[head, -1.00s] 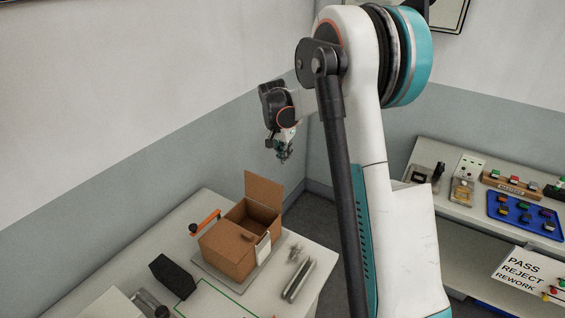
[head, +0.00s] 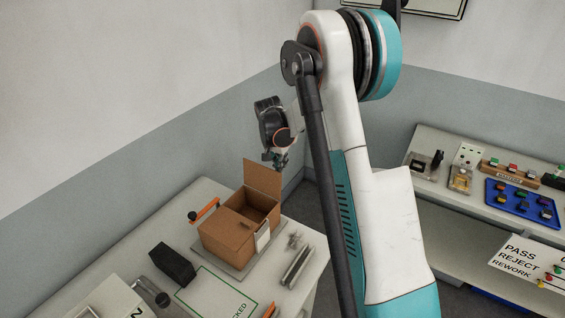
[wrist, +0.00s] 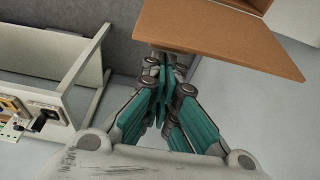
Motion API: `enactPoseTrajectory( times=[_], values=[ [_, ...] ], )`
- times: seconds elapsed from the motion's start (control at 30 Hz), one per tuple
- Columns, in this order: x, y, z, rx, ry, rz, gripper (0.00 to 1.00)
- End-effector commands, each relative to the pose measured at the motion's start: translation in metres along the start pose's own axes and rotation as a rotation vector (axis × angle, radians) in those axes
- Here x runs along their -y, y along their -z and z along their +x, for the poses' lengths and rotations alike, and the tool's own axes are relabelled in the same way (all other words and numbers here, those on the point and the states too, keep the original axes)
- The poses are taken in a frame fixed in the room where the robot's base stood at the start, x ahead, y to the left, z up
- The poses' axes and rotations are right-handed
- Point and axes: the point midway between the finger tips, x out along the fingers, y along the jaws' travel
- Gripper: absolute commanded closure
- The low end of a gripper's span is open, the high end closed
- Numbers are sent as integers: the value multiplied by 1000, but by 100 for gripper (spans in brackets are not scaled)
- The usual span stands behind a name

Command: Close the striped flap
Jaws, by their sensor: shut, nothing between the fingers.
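An open brown cardboard box (head: 228,237) stands on the table at the left. One flap (head: 263,180) stands up at its far side, and it also shows large at the top of the wrist view (wrist: 215,38). I cannot make out stripes on it. My gripper (head: 279,164) is just behind and above the upright flap's top edge in the head view. In the wrist view my gripper (wrist: 164,62) is shut and empty, its tips close to the flap's edge; I cannot tell whether they touch.
An orange-handled tool (head: 204,210) is beside the box on the left, and a black block (head: 172,263) lies nearer. Metal bars (head: 297,267) lie to the right of the box. A side bench (head: 440,205) holds a blue tray (head: 522,205).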

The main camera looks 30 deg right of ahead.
Motion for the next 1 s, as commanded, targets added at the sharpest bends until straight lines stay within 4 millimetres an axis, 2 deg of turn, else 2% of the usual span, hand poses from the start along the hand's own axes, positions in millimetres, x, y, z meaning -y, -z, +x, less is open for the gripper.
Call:
enactPoseTrajectory(
  times=[0.77, 1.0],
  values=[
    [0, -10, -6, -84, 0, 0, 100],
    [1, -22, -11, -169, 1, -4, 100]
  ],
)
